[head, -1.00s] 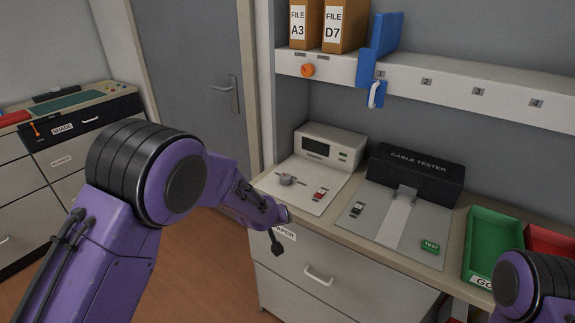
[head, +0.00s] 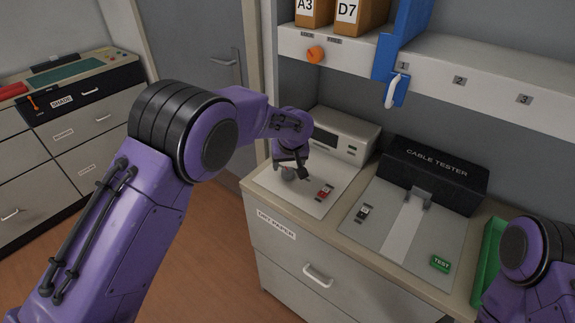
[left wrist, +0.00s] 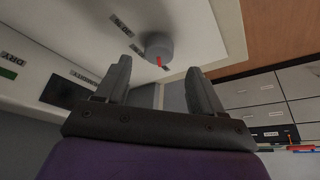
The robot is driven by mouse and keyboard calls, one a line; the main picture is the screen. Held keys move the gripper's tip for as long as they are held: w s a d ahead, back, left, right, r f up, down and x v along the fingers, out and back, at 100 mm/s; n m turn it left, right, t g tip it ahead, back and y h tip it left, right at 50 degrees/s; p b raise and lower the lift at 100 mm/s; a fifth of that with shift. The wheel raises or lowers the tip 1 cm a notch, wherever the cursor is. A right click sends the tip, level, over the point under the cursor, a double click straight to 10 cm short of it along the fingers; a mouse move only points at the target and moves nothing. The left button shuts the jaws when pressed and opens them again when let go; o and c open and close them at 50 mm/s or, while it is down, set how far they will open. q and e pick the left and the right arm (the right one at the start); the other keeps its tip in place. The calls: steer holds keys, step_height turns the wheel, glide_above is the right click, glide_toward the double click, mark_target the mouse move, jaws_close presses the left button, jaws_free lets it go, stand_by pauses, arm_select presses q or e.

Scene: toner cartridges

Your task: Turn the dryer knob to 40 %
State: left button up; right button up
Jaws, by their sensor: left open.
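The dryer (head: 342,140) is a pale box with a dark display at the back of a white panel on the counter. Its grey round knob (left wrist: 158,44) has a red pointer, which faces down toward my fingers in the left wrist view. Small dark markings lie around the knob; I cannot read them surely. In the head view the knob (head: 288,174) is partly hidden by my left gripper (head: 290,167). That gripper is open and empty above the knob. In the left wrist view the knob shows just beyond the gap between the fingertips (left wrist: 159,68), seemingly apart from them.
The cable tester (head: 437,165) stands farther right, beside a green bin (head: 487,262). A shelf above carries an orange knob (head: 315,54) and a blue holder (head: 398,45). My right forearm shows at lower right.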

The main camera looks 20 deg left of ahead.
mark_target(288, 171)
arm_select(q)
steer(key=p+x, duration=0.1)
steer(key=x, duration=0.4)
steer(key=shift+w+f, duration=0.1)
steer(key=shift+w, duration=0.15)
steer(key=shift+s, duration=0.15)
steer(key=shift+c, duration=0.3)
steer(key=c, duration=1)
steer(key=shift+o, duration=0.2)
